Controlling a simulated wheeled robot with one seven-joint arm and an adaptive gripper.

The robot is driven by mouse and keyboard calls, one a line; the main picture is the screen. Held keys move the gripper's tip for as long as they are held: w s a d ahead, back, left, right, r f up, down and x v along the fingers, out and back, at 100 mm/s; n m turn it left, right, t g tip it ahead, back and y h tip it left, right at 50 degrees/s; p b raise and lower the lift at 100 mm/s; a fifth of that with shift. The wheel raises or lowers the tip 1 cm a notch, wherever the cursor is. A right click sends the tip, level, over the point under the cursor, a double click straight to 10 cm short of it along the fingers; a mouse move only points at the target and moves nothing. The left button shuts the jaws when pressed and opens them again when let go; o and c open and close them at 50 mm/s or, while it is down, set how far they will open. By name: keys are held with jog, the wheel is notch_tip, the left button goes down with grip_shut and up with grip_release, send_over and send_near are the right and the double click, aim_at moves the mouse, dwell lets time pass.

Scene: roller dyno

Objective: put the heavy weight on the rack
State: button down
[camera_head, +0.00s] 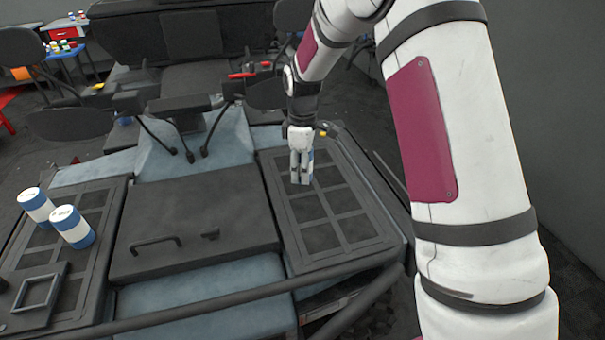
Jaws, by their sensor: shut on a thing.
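My gripper (301,172) points down over the far-left part of the right black grid rack (352,205). It is shut on a white-and-blue weight (311,158), mostly hidden behind the fingers. I cannot tell whether the weight touches the rack. Two more white-and-blue cylinders stand on the left grid panel: one (36,206) at its far side, the other (72,228) nearer and to the right. Their labels are too small to read. The visible near squares of the right rack are empty.
A dark lid with a handle (150,243) lies between the two grid panels. A square black frame (38,293) sits at the near left. Dark bars (230,310) run along the front. Black cables and a seat stand behind. A grey wall is on the right.

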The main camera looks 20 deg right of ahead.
jog(key=shift+f+p, duration=0.4)
jog(key=shift+f, duration=1.25)
jog(key=shift+f, duration=0.15)
jog(key=c, duration=0.8)
grip_release()
jog(key=shift+s+f, duration=0.1)
jog(key=shift+c, duration=0.2)
